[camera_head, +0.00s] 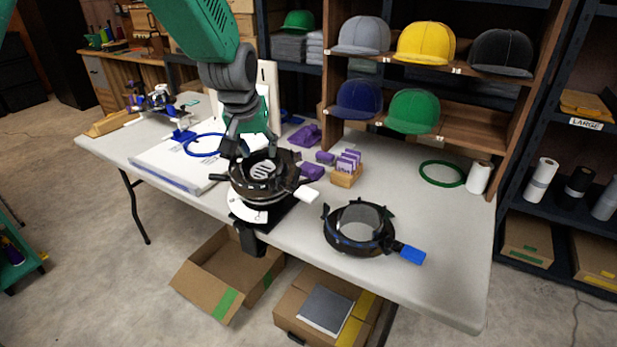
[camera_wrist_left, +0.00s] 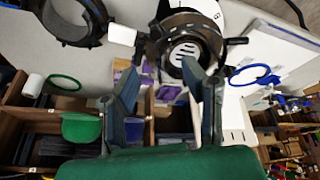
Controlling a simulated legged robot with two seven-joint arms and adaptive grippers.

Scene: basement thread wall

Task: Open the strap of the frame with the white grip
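The frame with the white grip (camera_head: 262,186) is a dark ring on a stand at the table's front edge; its white grip (camera_head: 306,194) points right. In the left wrist view the frame (camera_wrist_left: 187,22) is at top centre, with the white grip (camera_wrist_left: 122,35) to its left. My left gripper (camera_head: 247,153) is above the frame's back rim. Its fingers (camera_wrist_left: 165,72) are apart with nothing between them; I cannot tell whether they touch the frame. The strap is not clearly distinguishable. My right gripper is not in view.
A second dark frame with a blue grip (camera_head: 412,254) lies on the table (camera_head: 440,285) to the right. A wooden card holder (camera_head: 346,177) and purple pieces (camera_head: 306,135) lie behind. A blue ring (camera_head: 204,145) is left. The table's right front is clear.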

